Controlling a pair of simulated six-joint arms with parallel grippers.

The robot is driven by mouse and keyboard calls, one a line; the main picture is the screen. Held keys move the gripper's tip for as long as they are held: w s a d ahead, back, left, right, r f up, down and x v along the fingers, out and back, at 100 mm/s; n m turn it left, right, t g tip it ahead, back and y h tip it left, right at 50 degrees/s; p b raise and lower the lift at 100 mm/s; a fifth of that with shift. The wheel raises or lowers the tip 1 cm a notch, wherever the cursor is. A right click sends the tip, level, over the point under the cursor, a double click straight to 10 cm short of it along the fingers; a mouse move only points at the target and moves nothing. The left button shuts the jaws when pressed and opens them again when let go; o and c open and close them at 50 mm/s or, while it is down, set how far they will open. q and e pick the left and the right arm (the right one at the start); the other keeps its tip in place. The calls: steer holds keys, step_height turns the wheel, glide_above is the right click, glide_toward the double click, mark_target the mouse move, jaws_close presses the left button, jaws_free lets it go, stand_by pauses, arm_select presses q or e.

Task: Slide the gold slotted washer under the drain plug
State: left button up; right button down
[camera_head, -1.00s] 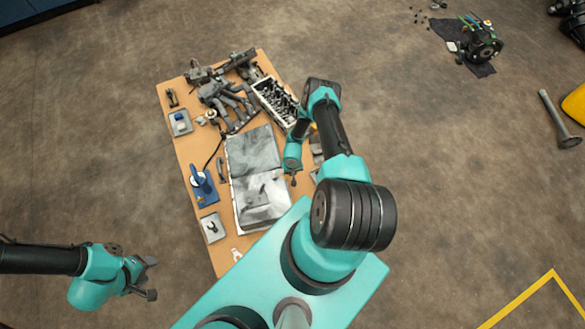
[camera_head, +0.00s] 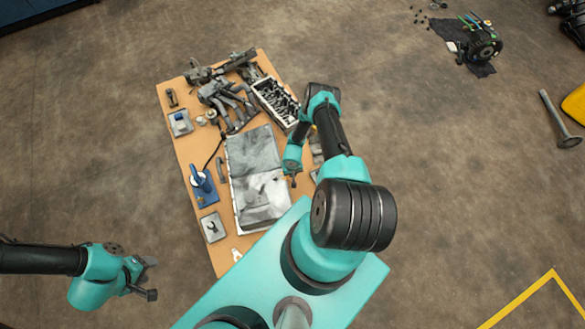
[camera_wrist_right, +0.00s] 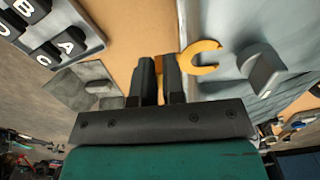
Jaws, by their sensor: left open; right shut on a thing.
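The gold slotted washer (camera_wrist_right: 203,56) shows in the right wrist view as an open C just right of the right gripper's fingertips. My right gripper (camera_wrist_right: 158,66) is shut, with a gold strip between its fingers that appears to belong to the washer. The join is hidden behind a finger. A grey upright piece, apparently the drain plug (camera_wrist_right: 262,68), stands right of the washer on a grey-blue surface; a gap shows between them. In the head view the right gripper (camera_head: 293,180) is by the sheet's right edge. My left gripper (camera_head: 151,279) is open and empty, left of the table.
The wooden table (camera_head: 228,258) carries a grey sheet-like panel (camera_head: 258,160), a blue tool (camera_head: 201,180) and small trays (camera_head: 213,227). Dark engine parts (camera_head: 222,95) and a long block (camera_head: 275,98) crowd its far end. Lettered dark blocks (camera_wrist_right: 65,42) sit at upper left in the right wrist view.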

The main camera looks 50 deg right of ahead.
mark_target(283, 177)
steer(key=shift+w+a, duration=0.45)
steer(key=shift+a, duration=0.25)
steer(key=shift+w+a, duration=0.45)
steer(key=shift+a, duration=0.25)
steer(key=shift+w+a, duration=0.45)
steer(key=shift+a, duration=0.25)
stand_by(1.3)
steer(key=c, duration=1.1)
jaws_free()
steer(key=shift+r, duration=0.1)
step_height(283, 177, up, 17)
steer(key=shift+r, duration=0.1)
steer(key=s+a+r+n+y, duration=0.1)
steer(key=s+a+r, duration=0.1)
steer(key=a+r, duration=0.3)
steer(key=s+a+r+n+y, duration=0.1)
steer(key=a+r+n, duration=0.1)
steer(key=a+r, duration=0.4)
steer(key=s+a+r+n+y, duration=0.1)
steer(key=a+r, duration=0.5)
steer(key=r, duration=0.6)
steer(key=shift+s+r+n+t+y, duration=0.4)
steer(key=shift+s, duration=0.4)
